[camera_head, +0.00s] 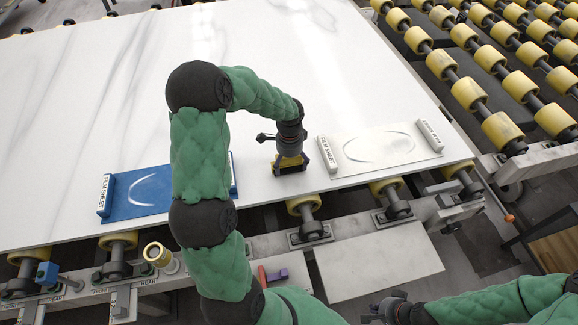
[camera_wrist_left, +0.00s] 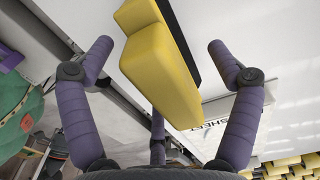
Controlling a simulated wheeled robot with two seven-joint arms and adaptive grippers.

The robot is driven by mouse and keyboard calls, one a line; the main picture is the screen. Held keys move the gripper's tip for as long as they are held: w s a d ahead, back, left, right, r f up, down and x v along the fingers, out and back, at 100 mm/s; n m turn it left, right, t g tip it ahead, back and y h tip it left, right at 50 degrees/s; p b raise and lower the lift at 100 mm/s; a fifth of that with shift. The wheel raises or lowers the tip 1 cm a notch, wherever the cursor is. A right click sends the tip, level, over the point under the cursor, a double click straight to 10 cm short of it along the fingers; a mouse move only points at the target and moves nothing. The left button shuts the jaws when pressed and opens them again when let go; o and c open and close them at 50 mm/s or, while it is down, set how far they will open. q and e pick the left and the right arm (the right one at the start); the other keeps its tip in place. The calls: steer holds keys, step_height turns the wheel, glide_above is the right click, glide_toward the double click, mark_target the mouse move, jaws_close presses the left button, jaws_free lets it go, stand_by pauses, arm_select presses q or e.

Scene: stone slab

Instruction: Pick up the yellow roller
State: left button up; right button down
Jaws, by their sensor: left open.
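My left gripper (camera_head: 289,158) is at the slab's front edge area, left of the white film sheet holder. It points down over a yellow and black piece (camera_head: 291,165), which seems to be the yellow roller and is largely hidden in the head view. In the left wrist view this piece (camera_wrist_left: 160,70) is blocky, yellow with a black side, and lies between the spread purple fingers (camera_wrist_left: 160,55). Gaps show on both sides, so the fingers are open. My right gripper (camera_head: 388,306) is at the bottom edge, dark and partly seen; its opening is unclear.
The white stone slab (camera_head: 100,60) lies on a conveyor. A blue film sheet tray (camera_head: 135,203) is on its left, partly behind my arm. A white film sheet tray (camera_head: 430,135) is on the right. Yellow conveyor rollers (camera_head: 500,130) fill the upper right.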

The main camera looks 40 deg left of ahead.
arm_select(q)
step_height(320, 180, down, 2)
steer(key=shift+f, duration=0.1)
steer(key=c, duration=1.5)
steer(key=shift+r, duration=0.2)
steer(key=shift+r, duration=0.6)
steer(key=s+d+r+p, duration=0.1)
steer(key=s+d+r, duration=0.2)
steer(key=s+d+r+p, duration=0.2)
steer(key=s+d+r, duration=0.1)
steer(key=d+r, duration=0.1)
steer(key=s+d+r+p, duration=0.1)
steer(key=s+d+r, duration=0.2)
steer(key=r, duration=0.1)
steer(key=shift+d+r+p, duration=0.25)
steer(key=shift+d+p, duration=0.1)
steer(key=shift+d, duration=0.05)
steer(key=o, duration=0.8)
steer(key=c, duration=0.4)
